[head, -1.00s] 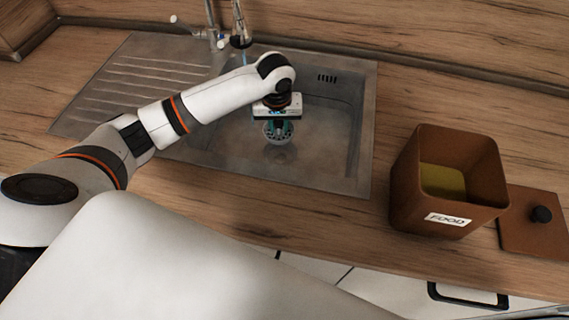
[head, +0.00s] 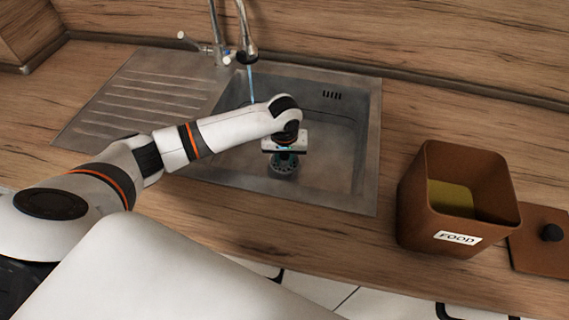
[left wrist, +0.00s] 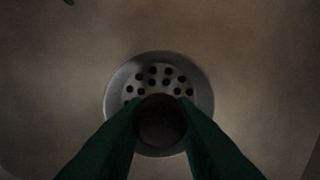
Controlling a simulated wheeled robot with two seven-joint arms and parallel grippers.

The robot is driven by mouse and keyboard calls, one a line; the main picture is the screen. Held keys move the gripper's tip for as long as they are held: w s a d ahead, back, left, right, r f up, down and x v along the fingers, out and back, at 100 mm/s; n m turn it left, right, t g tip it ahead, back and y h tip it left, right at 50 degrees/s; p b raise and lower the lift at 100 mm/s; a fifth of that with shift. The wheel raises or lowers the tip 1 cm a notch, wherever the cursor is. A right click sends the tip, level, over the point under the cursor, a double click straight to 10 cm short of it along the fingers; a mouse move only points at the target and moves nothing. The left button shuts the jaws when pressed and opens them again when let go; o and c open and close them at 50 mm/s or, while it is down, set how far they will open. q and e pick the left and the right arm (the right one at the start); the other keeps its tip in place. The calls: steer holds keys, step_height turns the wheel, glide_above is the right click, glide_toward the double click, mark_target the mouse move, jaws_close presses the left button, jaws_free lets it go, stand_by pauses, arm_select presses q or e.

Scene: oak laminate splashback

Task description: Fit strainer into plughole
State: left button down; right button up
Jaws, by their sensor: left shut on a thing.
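The strainer (head: 284,168) is a small round metal piece with holes, low in the steel sink bowl (head: 335,165). In the left wrist view the strainer (left wrist: 160,75) shows its holes, a pale rim and a dark central knob (left wrist: 160,122). My left gripper (head: 285,154) points down with its green fingers shut on the knob. The plughole is not distinct in either view; the strainer and gripper cover its place. I cannot tell whether the strainer is seated in it or just above. My right gripper is out of view.
The tap (head: 245,50) stands behind the bowl, with a thin blue stream under its spout. The ribbed drainboard (head: 140,95) lies to the left. A brown FOOD box (head: 420,195) and its lid (head: 540,245) are on the worktop (head: 400,120) to the right.

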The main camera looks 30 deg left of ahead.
mark_target(284, 160)
arm_select(q)
step_height(284, 160, down, 2)
steer(key=shift+f+p, duration=0.15)
steer(key=shift+p, duration=0.55)
steer(key=shift+f, duration=0.35)
steer(key=c, duration=1.2)
jaws_free()
steer(key=shift+f, duration=0.1)
